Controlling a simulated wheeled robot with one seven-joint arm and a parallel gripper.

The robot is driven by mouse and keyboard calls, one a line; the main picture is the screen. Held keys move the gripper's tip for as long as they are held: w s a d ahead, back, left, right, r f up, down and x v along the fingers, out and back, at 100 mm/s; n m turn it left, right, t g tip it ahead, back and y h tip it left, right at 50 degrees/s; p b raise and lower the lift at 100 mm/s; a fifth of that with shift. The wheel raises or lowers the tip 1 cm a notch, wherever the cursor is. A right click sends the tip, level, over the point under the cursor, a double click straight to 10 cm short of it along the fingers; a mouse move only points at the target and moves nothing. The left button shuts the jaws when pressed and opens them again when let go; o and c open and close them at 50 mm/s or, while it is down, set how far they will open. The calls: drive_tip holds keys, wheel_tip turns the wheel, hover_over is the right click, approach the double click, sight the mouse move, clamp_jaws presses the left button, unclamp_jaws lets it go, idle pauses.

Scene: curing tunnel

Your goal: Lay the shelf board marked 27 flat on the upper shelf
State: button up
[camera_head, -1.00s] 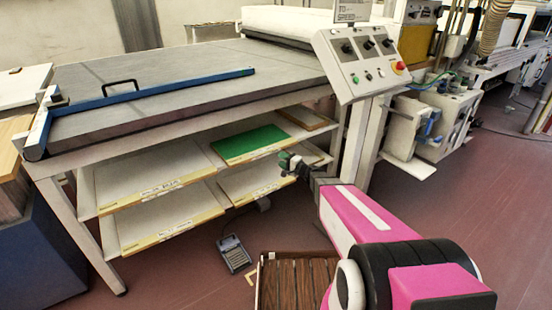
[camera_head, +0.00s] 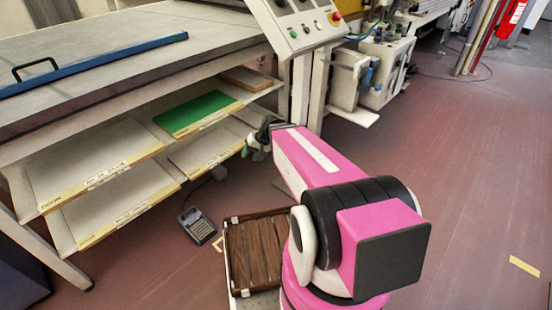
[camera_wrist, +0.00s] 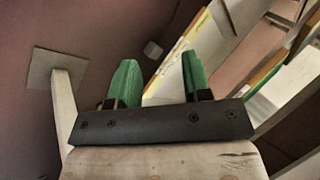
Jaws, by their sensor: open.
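No number 27 is readable on any board, so I cannot tell which board it is. The upper shelf (camera_head: 45,208) under the table carries a white board (camera_head: 90,160) with a yellow labelled front edge, a green board (camera_head: 198,112) and a small brown-edged board (camera_head: 247,79). My gripper (camera_head: 260,138) is in front of the shelves' right end, apart from the boards. In the wrist view my gripper (camera_wrist: 160,80) has its green fingers apart with nothing held. A white, yellow-edged board (camera_wrist: 178,68) shows beyond them.
The lower shelf holds more pale boards (camera_head: 120,205). A small keypad-like device (camera_head: 197,225) and a dark slatted wooden tray (camera_head: 258,252) are low in front. The control panel (camera_head: 300,25) overhangs the table's right end. Red floor (camera_head: 450,180) is clear on the right.

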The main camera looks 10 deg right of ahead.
drive_tip(key=s+d+r+g+h, duration=0.1)
drive_tip(key=s+d+r+h, duration=0.1)
drive_tip(key=s+d+h, duration=0.4)
drive_tip(key=s+d, duration=0.1)
drive_tip(key=d, duration=0.2)
drive_tip(key=shift+d+n, duration=0.25)
drive_tip(key=shift+n, duration=0.05)
idle(1.5)
